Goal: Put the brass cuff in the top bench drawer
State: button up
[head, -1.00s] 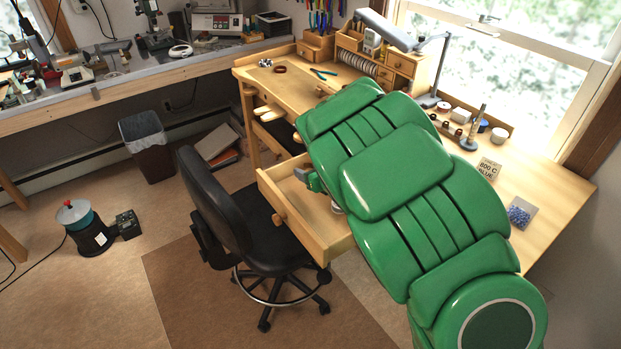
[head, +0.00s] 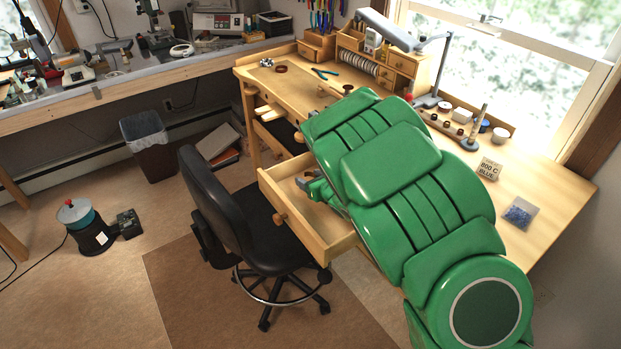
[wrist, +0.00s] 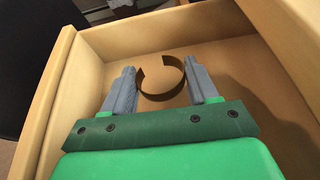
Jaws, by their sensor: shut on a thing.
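The top bench drawer (head: 325,238) is pulled open at the front of the wooden bench (head: 525,210). In the wrist view its pale wooden side wall (wrist: 72,60) and brown floor show. The brass cuff (wrist: 161,96), a dark brown-gold open ring, is between the grey fingers of my gripper (wrist: 163,84). My gripper is shut on it, over the drawer's inside. I cannot tell whether the cuff touches the drawer floor. In the head view my gripper (head: 306,184) is at the drawer, and the cuff is not clearly visible.
A black swivel chair (head: 225,205) stands close against the drawer's left side. On the bench top are a lamp (head: 395,30), a small "800 C BLUE" sign (head: 489,168) and a bag of blue beads (head: 520,212). The bench's right part is mostly clear.

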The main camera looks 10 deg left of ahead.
jog(key=shift+f, duration=0.25)
jog(key=o, duration=1)
jog(key=shift+o, duration=0.2)
jog(key=shift+r, duration=0.3)
jog(key=shift+r, duration=0.25)
jog(key=shift+s+d+r, duration=0.1)
jog(key=shift+v, duration=3.6)
